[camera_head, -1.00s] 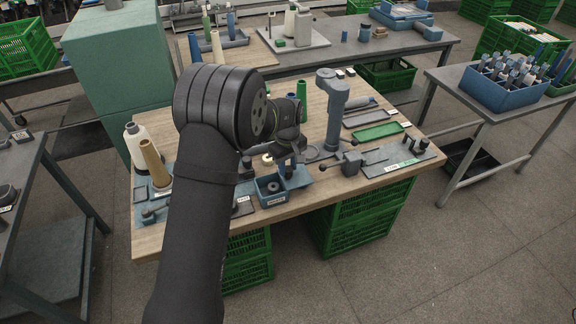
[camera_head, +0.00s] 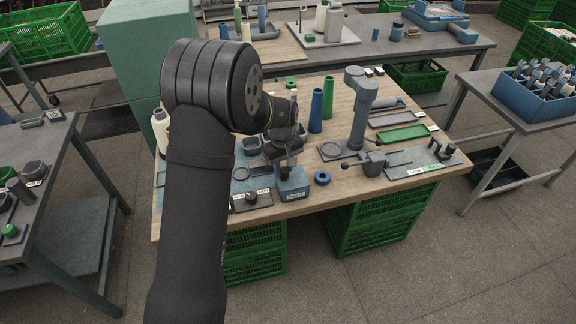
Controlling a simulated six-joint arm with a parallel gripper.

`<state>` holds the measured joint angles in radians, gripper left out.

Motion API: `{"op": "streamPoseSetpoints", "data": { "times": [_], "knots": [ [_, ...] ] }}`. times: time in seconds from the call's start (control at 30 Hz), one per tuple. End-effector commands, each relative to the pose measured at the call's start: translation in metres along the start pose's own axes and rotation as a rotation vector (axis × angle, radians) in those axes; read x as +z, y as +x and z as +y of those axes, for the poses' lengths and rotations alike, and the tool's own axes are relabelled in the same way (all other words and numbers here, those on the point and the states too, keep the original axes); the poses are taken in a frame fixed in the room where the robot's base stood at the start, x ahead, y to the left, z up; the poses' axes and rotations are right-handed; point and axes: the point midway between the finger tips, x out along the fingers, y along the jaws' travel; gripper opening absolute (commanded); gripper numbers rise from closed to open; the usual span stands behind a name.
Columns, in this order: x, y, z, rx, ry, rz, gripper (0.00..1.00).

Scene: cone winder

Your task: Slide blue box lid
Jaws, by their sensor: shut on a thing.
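The small blue box (camera_head: 293,190) stands near the front edge of the wooden workbench, with a white label on its front. Its top looks covered by the blue lid (camera_head: 297,178), though my gripper hides part of it. My gripper (camera_head: 285,167) is directly above the box, its jaws shut at the lid. The fingertips are small and dark here, so the exact contact is hard to see.
A grey post (camera_head: 360,105) and a lever fixture (camera_head: 374,163) stand further right. Blue (camera_head: 316,110) and green (camera_head: 328,97) cones stand behind. My arm hides the bench's left part.

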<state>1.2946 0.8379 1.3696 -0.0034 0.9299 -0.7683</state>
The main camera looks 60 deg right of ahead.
Motion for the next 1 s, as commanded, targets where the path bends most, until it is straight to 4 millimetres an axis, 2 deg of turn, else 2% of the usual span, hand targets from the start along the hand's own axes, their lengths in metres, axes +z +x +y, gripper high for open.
{"op": "streamPoseSetpoints", "data": {
  "times": [0.07,0.1,0.2,0.47,0.63,0.77,1.0],
  "knots": [
    [-0.001,0.001,-0.005,-0.009,-0.001,-0.002,0.0],
    [-0.002,0.001,-0.005,-0.009,-0.002,-0.001,0.35],
    [-0.002,0.001,-0.004,-0.008,-0.002,-0.001,0.52],
    [-0.001,0.0,-0.003,-0.006,-0.001,-0.001,0.52],
    [-0.001,-0.014,-0.002,-0.004,-0.001,0.0,0.52],
    [-0.002,-0.04,-0.002,-0.002,-0.001,0.002,0.52],
    [-0.002,-0.1,-0.002,-0.002,-0.001,0.002,0.52]
  ]
}}
